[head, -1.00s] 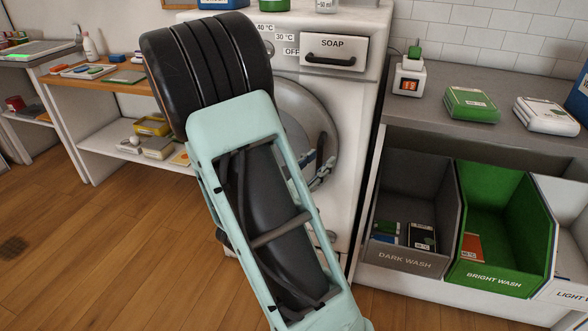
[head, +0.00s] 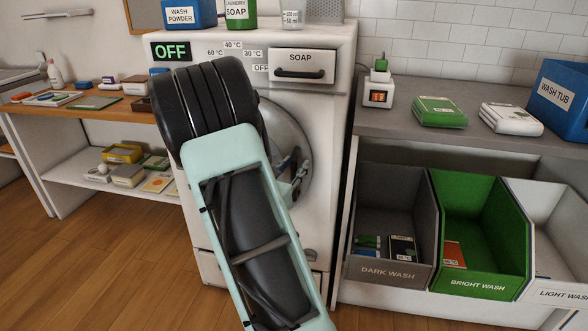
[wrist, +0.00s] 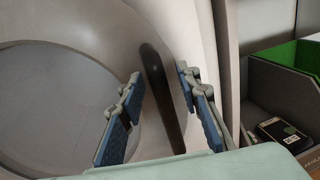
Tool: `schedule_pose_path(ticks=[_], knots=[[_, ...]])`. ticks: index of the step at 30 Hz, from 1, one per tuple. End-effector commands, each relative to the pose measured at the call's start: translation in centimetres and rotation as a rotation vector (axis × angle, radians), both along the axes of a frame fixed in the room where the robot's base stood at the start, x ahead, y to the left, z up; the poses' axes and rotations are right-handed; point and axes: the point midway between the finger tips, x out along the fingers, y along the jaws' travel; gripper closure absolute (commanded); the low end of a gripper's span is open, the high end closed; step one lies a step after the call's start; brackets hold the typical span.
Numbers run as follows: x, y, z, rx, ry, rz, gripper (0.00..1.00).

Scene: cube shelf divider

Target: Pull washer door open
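The white washer (head: 330,110) stands in the middle of the head view, its display reading OFF. My arm hides much of its round grey door (head: 296,120), which looks closed against the front. In the wrist view the door (wrist: 90,55) and its round glass (wrist: 50,110) fill the left side. The dark upright door handle (wrist: 160,100) lies between the two blue-padded fingers of my gripper (wrist: 160,72). The gripper is open, with a visible gap on each side of the handle. In the head view my gripper (head: 294,172) is at the door's right edge, partly hidden.
A grey counter (head: 390,120) stands right of the washer. Below it are a dark wash bin (head: 385,272), a green bright wash bin (head: 480,280) and a white light wash bin (head: 565,294). A wooden shelf (head: 95,112) with small items is at the left.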

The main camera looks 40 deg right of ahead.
Motion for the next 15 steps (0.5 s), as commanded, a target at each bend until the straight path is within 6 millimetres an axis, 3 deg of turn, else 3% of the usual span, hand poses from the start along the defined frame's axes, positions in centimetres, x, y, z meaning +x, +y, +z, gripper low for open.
schedule_pose_path(ticks=[7,15], knots=[[0.06,-0.07,0.02,0.000,0.001,0.000,0.69],[0.05,-0.05,0.02,0.000,0.001,0.000,0.98]])
